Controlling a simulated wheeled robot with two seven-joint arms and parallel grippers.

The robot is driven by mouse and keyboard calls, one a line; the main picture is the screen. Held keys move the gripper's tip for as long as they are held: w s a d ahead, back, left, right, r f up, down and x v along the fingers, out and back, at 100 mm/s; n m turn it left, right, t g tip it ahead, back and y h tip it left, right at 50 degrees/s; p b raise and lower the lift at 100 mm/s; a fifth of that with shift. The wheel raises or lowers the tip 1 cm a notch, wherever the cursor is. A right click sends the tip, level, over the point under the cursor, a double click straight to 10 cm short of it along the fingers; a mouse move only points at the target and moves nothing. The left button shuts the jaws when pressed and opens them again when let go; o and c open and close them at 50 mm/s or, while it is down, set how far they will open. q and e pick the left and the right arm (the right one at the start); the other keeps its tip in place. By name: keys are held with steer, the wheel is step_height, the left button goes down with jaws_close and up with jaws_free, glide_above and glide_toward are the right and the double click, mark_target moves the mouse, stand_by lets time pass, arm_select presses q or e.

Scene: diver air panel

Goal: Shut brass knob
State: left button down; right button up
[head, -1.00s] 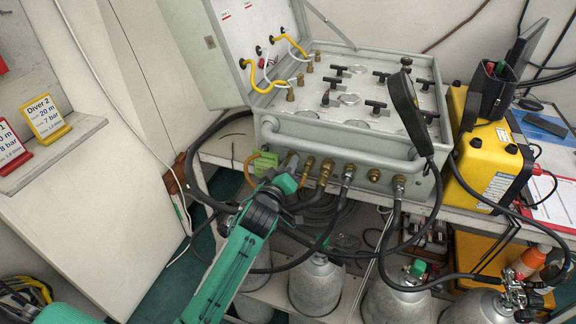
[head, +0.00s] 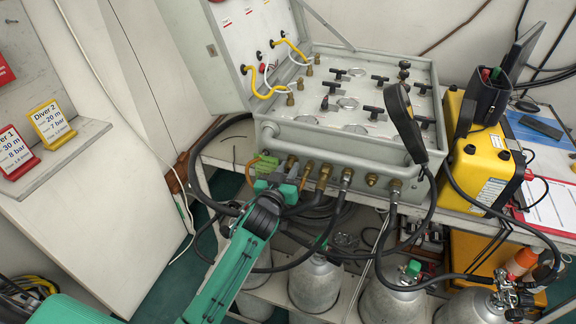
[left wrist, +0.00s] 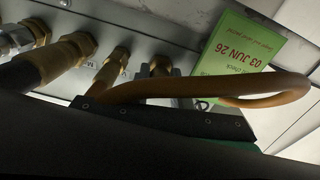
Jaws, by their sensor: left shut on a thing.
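The brass knob (left wrist: 158,66) is at the tag end of the row of brass fittings on the panel's front face. In the left wrist view its outer end goes behind my dark gripper. It also shows in the head view (head: 291,161) just above the gripper. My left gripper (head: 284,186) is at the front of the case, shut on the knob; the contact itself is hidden. An orange cord loop (left wrist: 270,84) with a green tag (left wrist: 238,57) hangs beside the knob and passes across my gripper. My right gripper is not in view.
Brass fittings with black hoses (head: 346,178) lie close beside the gripper. The grey panel case (head: 350,148) has its lid open. A yellow unit (head: 484,160) stands at right; grey cylinders (head: 315,283) stand below. Open floor lies to the left.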

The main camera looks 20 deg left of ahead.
arm_select(q)
steer(key=m+p, duration=0.1)
steer(key=m, duration=0.1)
steer(key=shift+r+m, duration=0.1)
steer(key=shift+m, duration=0.3)
steer(key=m+p, duration=0.1)
steer(key=m, duration=0.2)
steer(key=shift+m, duration=0.3)
steer(key=m+p, duration=0.1)
steer(key=m, duration=0.2)
steer(key=shift+m, duration=0.3)
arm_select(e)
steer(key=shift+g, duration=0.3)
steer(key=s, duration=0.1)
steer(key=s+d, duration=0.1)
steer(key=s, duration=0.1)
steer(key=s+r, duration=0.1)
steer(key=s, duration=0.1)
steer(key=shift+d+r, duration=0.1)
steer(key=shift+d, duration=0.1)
arm_select(q)
steer(key=shift+m, duration=0.3)
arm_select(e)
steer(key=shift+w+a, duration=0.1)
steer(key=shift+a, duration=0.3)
arm_select(q)
steer(key=c, duration=1.5)
jaws_free()
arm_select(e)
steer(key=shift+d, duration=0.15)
